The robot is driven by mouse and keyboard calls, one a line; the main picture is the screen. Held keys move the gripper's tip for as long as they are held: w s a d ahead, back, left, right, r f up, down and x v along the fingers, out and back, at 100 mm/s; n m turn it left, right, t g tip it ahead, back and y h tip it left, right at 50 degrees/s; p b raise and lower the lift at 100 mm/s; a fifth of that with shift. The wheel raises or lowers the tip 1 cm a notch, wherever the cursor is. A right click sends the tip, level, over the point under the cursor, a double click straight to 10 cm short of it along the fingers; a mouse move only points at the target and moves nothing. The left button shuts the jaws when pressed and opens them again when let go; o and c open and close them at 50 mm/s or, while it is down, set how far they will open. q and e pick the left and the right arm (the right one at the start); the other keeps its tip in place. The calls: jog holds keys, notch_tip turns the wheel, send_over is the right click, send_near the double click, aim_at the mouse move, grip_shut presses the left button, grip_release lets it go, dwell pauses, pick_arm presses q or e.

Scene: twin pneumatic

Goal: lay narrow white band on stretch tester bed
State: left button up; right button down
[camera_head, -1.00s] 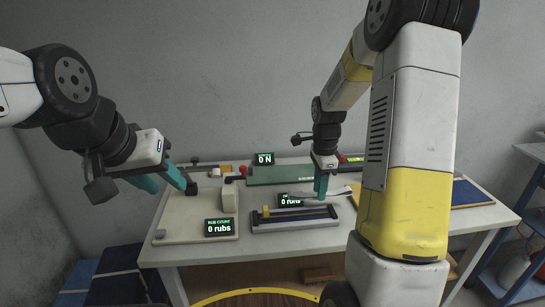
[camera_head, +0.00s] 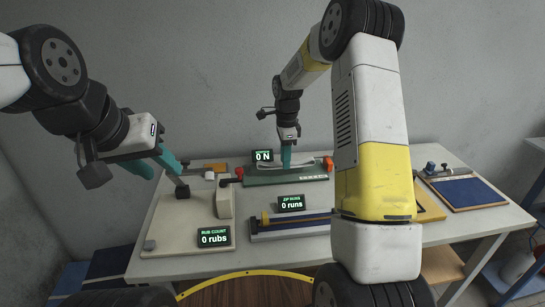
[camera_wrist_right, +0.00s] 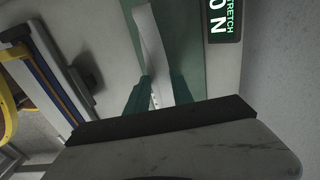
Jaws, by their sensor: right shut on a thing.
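The narrow white band (camera_wrist_right: 152,45) is pinched between the teal fingers of my right gripper (camera_wrist_right: 157,92) in the right wrist view, and its free length extends away over green. In the head view my right gripper (camera_head: 287,164) is over the green stretch tester bed (camera_head: 285,179), with the band low along it. I cannot tell whether the band touches the bed. The bed has red parts at both ends and a "0 N" display (camera_head: 263,156) behind it. My left gripper (camera_head: 160,170) is open and empty over the rub tester at left.
The cream rub tester (camera_head: 165,232) with its "0 rubs" display (camera_head: 213,237) fills the table's left. A zip rig (camera_head: 290,229) with a "0 runs" display stands in front of the green bed. A blue board (camera_head: 467,193) lies at right. My right arm hides part of the table.

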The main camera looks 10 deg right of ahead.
aim_at(279, 171)
jog(key=shift+w+a+f, duration=0.1)
jog(key=shift+w+a, duration=0.35)
jog(key=shift+w, duration=0.2)
jog(key=shift+w+a+f, duration=0.1)
jog(key=shift+w+a, duration=0.35)
jog(key=shift+w, duration=0.2)
jog(key=shift+s+f, duration=0.1)
jog(key=shift+f, duration=1.6)
jog(key=shift+f, duration=0.15)
jog(key=c, duration=1.1)
grip_release()
